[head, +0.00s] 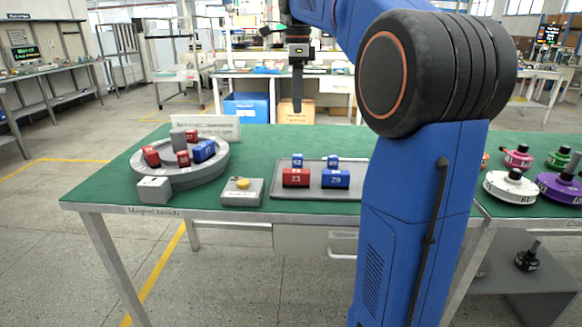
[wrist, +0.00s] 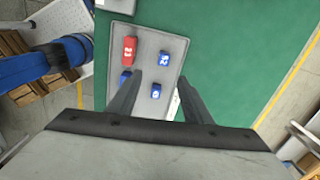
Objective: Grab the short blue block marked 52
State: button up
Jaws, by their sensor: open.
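The short blue block that appears to be marked 52 (wrist: 163,58) lies on the grey tray (wrist: 176,45) beside the red block. In the head view it seems to be the small blue block (head: 297,161) behind the red one; its label is too small to read there. My gripper (wrist: 160,79) is open and empty, pointing down above the tray. In the wrist view the marked block lies just beyond the fingertips. In the head view my gripper (head: 298,106) hangs well above the table, apart from the blocks.
The tray also holds a red block marked 23 (head: 296,178), a longer blue block marked 29 (head: 335,179) and another short blue block (wrist: 156,91). Left stand a yellow-button box (head: 242,192) and a round fixture (head: 205,172) with blocks. Green tabletop is clear right of the tray in the wrist view.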

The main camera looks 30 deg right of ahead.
jog(key=w+m, duration=0.1)
send_over(297, 155)
jog(key=f, duration=1.1)
jog(key=shift+s+a+f, duration=0.15)
jog(key=shift+a+f, duration=0.1)
jog(key=shift+f, duration=0.05)
jog(key=shift+d+f, duration=0.15)
jog(key=shift+f, duration=1.2)
jog(key=shift+d+f, duration=0.1)
jog(key=shift+f, duration=1.25)
grip_shut()
